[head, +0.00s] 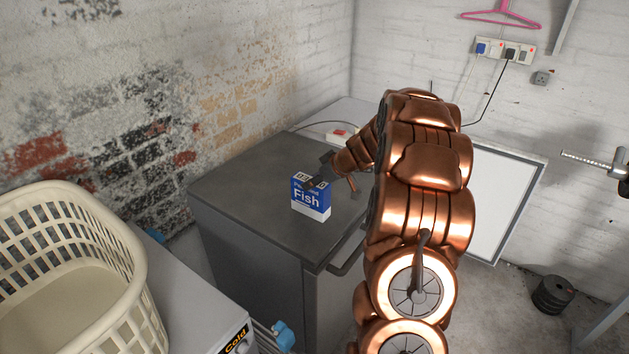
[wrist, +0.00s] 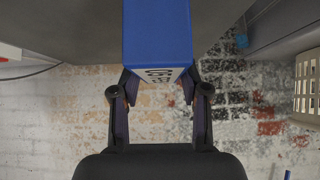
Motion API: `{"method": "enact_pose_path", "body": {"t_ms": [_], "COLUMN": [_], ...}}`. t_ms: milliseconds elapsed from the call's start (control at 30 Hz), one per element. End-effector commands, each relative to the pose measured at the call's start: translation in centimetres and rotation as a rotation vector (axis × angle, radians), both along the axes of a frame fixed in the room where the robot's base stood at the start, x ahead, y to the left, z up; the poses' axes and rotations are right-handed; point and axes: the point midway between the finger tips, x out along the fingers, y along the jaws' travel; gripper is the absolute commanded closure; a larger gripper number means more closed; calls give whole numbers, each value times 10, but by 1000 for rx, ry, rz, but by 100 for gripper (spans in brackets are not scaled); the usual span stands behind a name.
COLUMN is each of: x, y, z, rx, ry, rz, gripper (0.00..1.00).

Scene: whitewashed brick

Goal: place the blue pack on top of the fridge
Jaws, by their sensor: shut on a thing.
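The blue pack (head: 311,198) is a small blue and white box marked "Fish". In the head view it is upright at the top of the dark grey fridge (head: 240,185); I cannot tell whether its base touches the surface. My gripper (head: 318,178) is at the pack's upper end, partly hidden by my copper arm. In the wrist view the blue pack (wrist: 158,40) sits between the two fingers of my gripper (wrist: 158,75), which are shut on its end. The grey fridge top (wrist: 70,25) shows beside it.
A cream laundry basket (head: 75,270) stands on a white appliance (head: 195,300) at the left. A white and red item (head: 341,135) lies behind the fridge top. A brick wall (head: 150,100) rises behind. Much of the fridge top is bare.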

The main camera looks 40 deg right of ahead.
Motion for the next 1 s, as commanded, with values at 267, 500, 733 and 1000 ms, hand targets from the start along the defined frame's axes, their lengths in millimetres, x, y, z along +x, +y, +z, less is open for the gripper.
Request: {"method": "enact_pose_path", "body": {"t_ms": [267, 500, 733, 1000], "x": [0, 0, -1, -29], "y": [0, 0, -1, -12], "z": [0, 0, 5, 32], "rx": [0, 1, 0, -4], "ry": [0, 0, -1, -5], "rz": [0, -1, -3, -3], "gripper": [30, 30, 30, 30]}}
